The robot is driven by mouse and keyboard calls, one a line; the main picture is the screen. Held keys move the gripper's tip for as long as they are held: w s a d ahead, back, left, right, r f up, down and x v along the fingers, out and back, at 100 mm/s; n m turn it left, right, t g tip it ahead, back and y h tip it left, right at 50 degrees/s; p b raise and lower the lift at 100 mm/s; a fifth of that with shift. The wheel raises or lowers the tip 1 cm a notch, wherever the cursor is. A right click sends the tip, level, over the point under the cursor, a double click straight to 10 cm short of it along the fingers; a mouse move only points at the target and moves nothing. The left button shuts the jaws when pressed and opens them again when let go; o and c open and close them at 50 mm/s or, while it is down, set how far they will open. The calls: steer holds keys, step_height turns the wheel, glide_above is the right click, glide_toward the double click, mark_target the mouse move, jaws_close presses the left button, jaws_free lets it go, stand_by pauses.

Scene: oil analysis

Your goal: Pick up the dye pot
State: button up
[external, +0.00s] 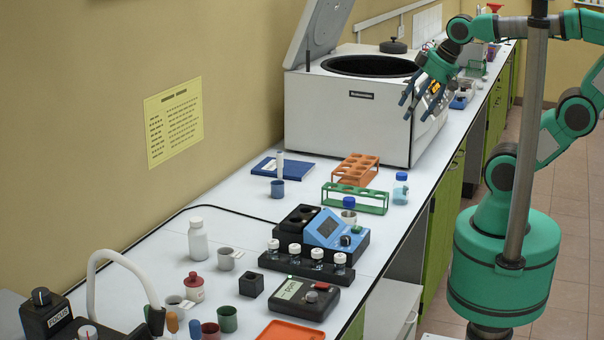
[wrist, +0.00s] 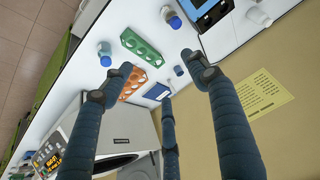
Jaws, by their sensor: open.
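No pot is clearly marked as the dye pot, and I cannot tell which one it is. Small pots and jars in the external view include a blue pot (external: 277,188), a grey pot (external: 226,259), a red-lidded jar (external: 194,288), a green pot (external: 227,318) and a dark red pot (external: 210,331). The blue pot also shows in the wrist view (wrist: 178,70). My gripper (external: 420,102) is open and empty, raised in front of the centrifuge, far from these pots. Its spread fingers also show in the wrist view (wrist: 160,75).
The white centrifuge (external: 345,115) stands open-lidded beside my gripper. Orange (external: 355,168) and green (external: 355,199) racks, a blue-capped bottle (external: 400,188), a blue device (external: 328,229) and a row of vials (external: 305,262) crowd the bench. A white bottle (external: 198,240) stands near the wall.

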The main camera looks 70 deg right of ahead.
steer(key=w+a+r, duration=0.1)
steer(key=w+a, duration=0.3)
steer(key=w, duration=0.4)
steer(key=w+a+r, duration=0.2)
steer(key=w+a, duration=0.3)
steer(key=w, duration=0.2)
steer(key=n+g+y, duration=0.1)
steer(key=n, duration=0.2)
glide_above(196, 273)
steer(key=s, duration=0.4)
step_height(196, 273, down, 24)
steer(key=f, duration=0.1)
steer(key=shift+s+d+r, duration=0.15)
steer(key=shift+d+r, duration=0.1)
steer(key=shift+d, duration=0.15)
steer(key=shift+f, duration=0.1)
steer(key=shift+b+x, duration=0.95)
steer(key=shift+x, duration=3.25)
steer(key=shift+f, duration=0.1)
